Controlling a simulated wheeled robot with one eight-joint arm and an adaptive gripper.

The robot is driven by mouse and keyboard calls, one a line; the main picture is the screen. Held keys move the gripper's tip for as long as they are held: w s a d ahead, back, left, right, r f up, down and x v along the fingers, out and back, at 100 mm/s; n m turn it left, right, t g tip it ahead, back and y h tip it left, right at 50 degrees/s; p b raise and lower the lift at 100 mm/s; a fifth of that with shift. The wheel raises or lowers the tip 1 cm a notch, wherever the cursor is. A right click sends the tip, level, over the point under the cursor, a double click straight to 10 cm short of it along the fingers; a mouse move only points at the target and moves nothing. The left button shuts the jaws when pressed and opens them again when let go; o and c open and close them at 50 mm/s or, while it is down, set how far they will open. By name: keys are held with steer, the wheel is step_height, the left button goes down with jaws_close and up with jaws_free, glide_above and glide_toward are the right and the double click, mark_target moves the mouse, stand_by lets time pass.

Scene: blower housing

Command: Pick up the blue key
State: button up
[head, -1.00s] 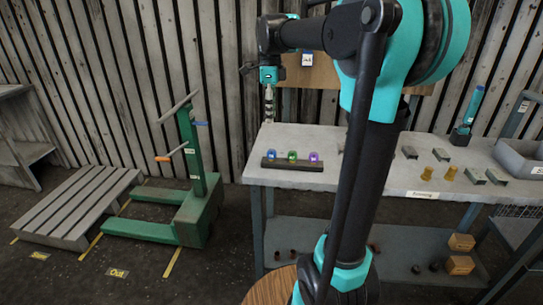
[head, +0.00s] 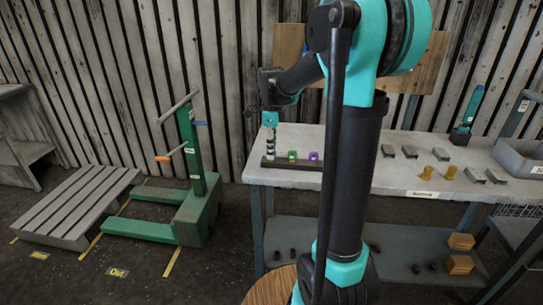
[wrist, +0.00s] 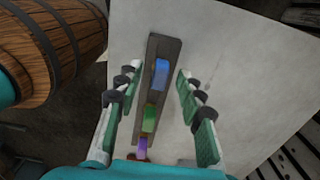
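The blue key (wrist: 161,74) stands at the far end of a dark rack (wrist: 172,46) in the wrist view. My gripper (wrist: 157,75) is open, with one finger on each side of the rack. The blue key appears between the fingertips, and neither finger visibly touches it. In the head view my gripper (head: 270,150) points down over the left end of the rack (head: 300,166) and hides the blue key. The exact height gap cannot be told.
A green key (wrist: 149,118) and a purple key (wrist: 142,147) stand in the same rack. The rack lies on a grey workbench (head: 390,180). Yellow pieces (head: 426,173) and grey blocks sit farther right. A wooden barrel (wrist: 60,45) shows in the wrist view.

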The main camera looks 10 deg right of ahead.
steer(key=shift+f, duration=0.55)
jaws_close()
steer(key=shift+r, duration=0.1)
